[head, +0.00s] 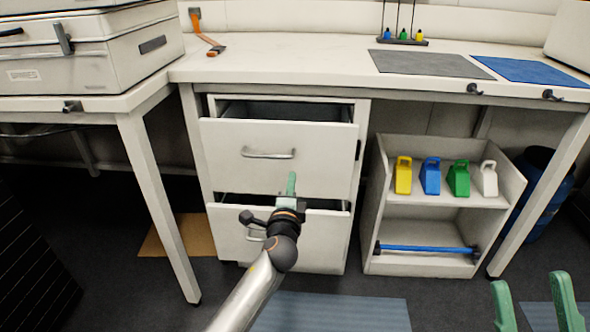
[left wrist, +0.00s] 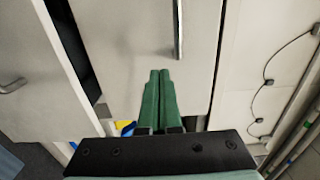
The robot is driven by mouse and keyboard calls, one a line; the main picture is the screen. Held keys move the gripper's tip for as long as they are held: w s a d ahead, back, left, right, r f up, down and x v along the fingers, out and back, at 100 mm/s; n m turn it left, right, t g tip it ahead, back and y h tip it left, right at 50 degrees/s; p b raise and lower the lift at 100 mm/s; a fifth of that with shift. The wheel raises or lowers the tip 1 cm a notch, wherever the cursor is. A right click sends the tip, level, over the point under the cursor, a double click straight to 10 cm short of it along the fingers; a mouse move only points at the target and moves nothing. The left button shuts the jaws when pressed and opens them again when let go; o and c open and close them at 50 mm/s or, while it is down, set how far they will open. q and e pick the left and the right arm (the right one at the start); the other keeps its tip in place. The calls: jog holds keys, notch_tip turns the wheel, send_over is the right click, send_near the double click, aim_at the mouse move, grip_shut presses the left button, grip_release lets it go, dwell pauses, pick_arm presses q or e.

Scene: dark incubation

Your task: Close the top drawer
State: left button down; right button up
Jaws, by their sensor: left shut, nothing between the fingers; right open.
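The top drawer (head: 235,152) of the white cabinet is pulled out, with a dark gap above its front. Its metal bar handle (head: 268,154) is on the front; the front (left wrist: 140,40) and handle (left wrist: 179,30) also show in the left wrist view. My left gripper (head: 291,184) is shut and empty, its green fingertips by the lower right part of the drawer front, below and right of the handle. I cannot tell whether they touch. In the left wrist view the fingers (left wrist: 158,85) lie together, pointing at the front. My right gripper (head: 535,300) is open and empty at the bottom right.
The lower drawer (head: 322,243) is also partly open, below my left gripper. A shelf unit (head: 430,205) with colored jugs stands right of the cabinet. The white worktop (head: 290,65) is above. A table leg (head: 160,205) stands at left.

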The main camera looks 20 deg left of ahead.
aim_at(296, 159)
pick_arm(q)
jog(key=b+x, duration=0.2)
jog(key=x, duration=0.5)
jog(key=shift+w+a, duration=0.1)
jog(key=shift+w, duration=0.05)
pick_arm(e)
notch_tip(296, 159, down, 3)
jog(key=shift+w+a+r, duration=0.1)
pick_arm(q)
jog(key=shift+w, duration=0.1)
pick_arm(e)
jog(key=shift+w, duration=0.1)
